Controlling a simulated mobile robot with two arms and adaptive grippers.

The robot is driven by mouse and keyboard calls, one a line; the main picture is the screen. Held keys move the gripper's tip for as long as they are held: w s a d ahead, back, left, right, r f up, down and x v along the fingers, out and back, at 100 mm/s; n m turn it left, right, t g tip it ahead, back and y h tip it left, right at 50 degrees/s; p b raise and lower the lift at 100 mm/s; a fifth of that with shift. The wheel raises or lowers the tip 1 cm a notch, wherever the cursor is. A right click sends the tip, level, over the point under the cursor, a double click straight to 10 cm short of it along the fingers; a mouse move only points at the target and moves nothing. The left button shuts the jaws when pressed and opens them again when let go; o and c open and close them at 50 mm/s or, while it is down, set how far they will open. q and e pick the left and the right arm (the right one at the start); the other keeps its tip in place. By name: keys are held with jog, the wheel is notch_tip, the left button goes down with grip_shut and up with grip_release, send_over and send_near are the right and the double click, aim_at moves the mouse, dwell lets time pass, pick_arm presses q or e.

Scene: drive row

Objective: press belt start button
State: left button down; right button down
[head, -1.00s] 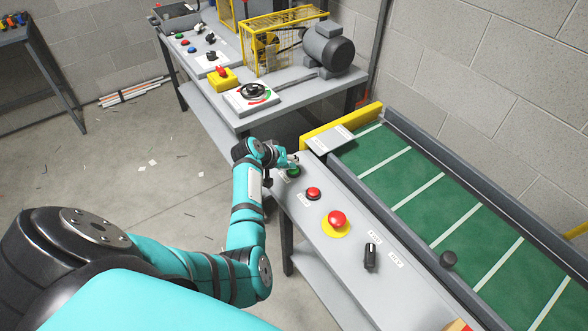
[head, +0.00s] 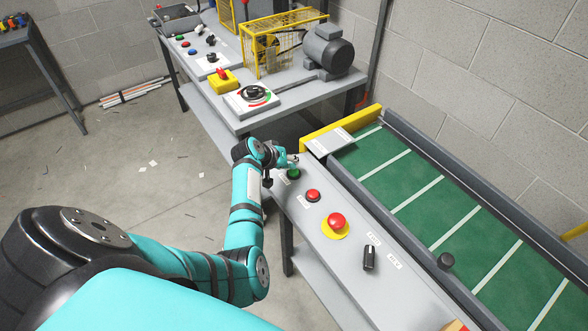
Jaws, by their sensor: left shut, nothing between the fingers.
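The green button (head: 293,174) is at the far end of the grey conveyor console, near a small label. My left gripper (head: 292,161) is over the console's far end, right by the green button, with its fingers shut and empty. Its tip partly covers the button's surroundings, and I cannot tell whether it touches the button. The green belt (head: 433,206) with white cross stripes runs alongside the console. My right gripper is not in view.
On the console, a red button (head: 313,195), a red mushroom button (head: 336,220) on a yellow base and a black selector switch (head: 369,257) stand nearer. A bench with a motor (head: 328,52) and a caged machine stands behind. The floor at left is mostly clear.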

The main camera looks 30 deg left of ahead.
pick_arm(q)
notch_tip(320, 180, up, 6)
jog(key=p, duration=0.6)
dwell(0.5)
